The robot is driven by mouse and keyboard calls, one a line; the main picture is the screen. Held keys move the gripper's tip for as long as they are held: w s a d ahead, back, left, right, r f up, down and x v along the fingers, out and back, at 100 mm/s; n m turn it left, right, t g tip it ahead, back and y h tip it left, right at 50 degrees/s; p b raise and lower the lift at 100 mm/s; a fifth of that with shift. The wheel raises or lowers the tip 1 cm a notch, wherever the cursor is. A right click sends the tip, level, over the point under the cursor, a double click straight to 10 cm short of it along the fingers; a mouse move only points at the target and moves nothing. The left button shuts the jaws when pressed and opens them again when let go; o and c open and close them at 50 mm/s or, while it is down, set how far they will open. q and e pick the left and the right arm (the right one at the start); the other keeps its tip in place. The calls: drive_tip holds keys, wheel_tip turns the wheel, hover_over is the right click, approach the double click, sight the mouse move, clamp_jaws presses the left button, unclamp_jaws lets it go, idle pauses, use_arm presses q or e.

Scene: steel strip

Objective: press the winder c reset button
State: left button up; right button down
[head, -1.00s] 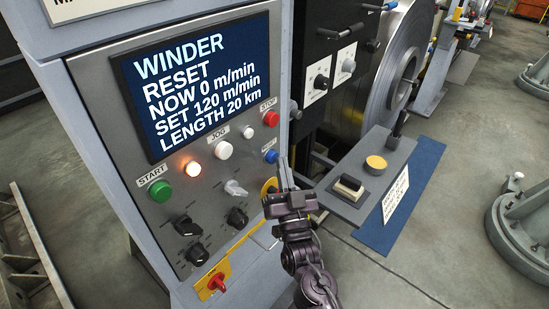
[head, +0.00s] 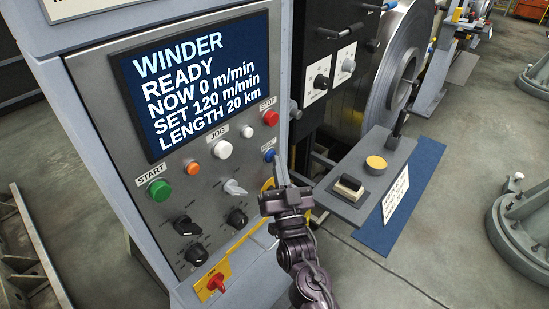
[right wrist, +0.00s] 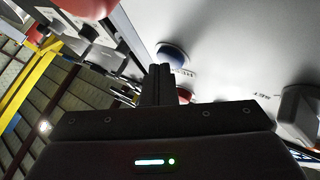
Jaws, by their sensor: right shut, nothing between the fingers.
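The winder panel (head: 205,215) carries a screen (head: 195,85) that reads WINDER, READY, NOW 0 m/min, SET 120 m/min, LENGTH 20 km. The blue reset button (head: 270,155) is at the panel's right edge, below the red stop button (head: 271,118). My right gripper (head: 279,165) is shut and empty, its fingertips at or just below the blue button; I cannot tell in the head view if they touch it. In the right wrist view the blue button (right wrist: 172,54) shows just beyond the shut fingertips (right wrist: 160,72). My left gripper is not in view.
The panel also has a green start button (head: 160,189), an unlit orange lamp (head: 193,168), white jog buttons and black knobs. A red switch (head: 216,283) sits at the bottom. A grey shelf (head: 345,205) juts out right of my gripper. A steel coil (head: 402,60) stands behind.

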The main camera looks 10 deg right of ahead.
idle(0.4)
drive_tip(key=shift+s+d+p, duration=0.5)
drive_tip(key=shift+s+d, duration=0.1)
drive_tip(key=shift+s, duration=0.2)
drive_tip(key=s+d+p, duration=0.1)
drive_tip(key=s, duration=0.1)
drive_tip(key=s+d+p, duration=0.1)
drive_tip(key=s+d, duration=0.1)
drive_tip(key=shift+w, duration=0.1)
idle(0.8)
